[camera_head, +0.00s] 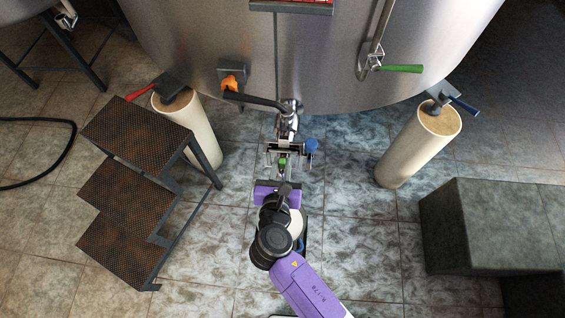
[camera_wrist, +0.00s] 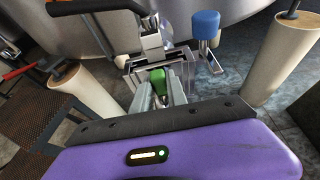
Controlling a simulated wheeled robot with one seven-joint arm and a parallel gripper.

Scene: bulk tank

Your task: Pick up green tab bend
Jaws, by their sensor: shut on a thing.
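The green tab bend (camera_wrist: 157,79) shows as a small green piece between my gripper's fingers in the wrist view. It also shows as a small green spot in the head view (camera_head: 282,162), just below the tank's outlet pipe. My gripper (camera_wrist: 158,97) is shut on it. The fingers hide the lower part of the green piece. Whether the piece still touches the metal fitting behind it, I cannot tell.
The steel tank (camera_head: 330,60) stands above and ahead. Its outlet pipe (camera_head: 288,120) has a blue-knobbed valve (camera_head: 311,146) at its right. Pale pillars (camera_head: 420,145) stand either side. Rusty steps (camera_head: 125,200) are left, and a dark block (camera_head: 495,225) is right.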

